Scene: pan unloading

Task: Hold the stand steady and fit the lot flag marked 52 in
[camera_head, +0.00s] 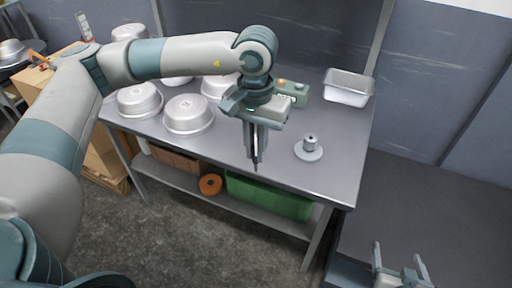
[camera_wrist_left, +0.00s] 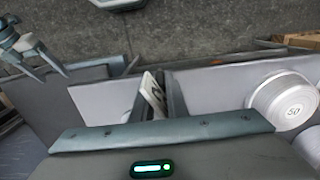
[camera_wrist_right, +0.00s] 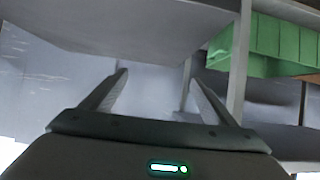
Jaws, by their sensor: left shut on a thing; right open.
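The stand (camera_head: 309,151), a small grey disc with a short upright post, is on the table right of my left gripper. My left gripper (camera_head: 255,163) points down over the table's front part, apart from the stand. It is shut on a thin white flag (camera_wrist_left: 154,92), which shows edge-on between the fingers in the left wrist view. A dark mark shows on the flag, but I cannot read the number. My right gripper (camera_head: 398,252) is open and empty, low at the right, away from the stand. In the right wrist view its fingers (camera_wrist_right: 155,82) are spread.
Several upturned metal pans (camera_head: 188,115) stand on the table's left and middle; one pan (camera_wrist_left: 283,100) reads 50. A loaf tin (camera_head: 348,90) and a green-grey box with buttons (camera_head: 294,88) are at the back. A green crate (camera_head: 268,196) sits on the lower shelf.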

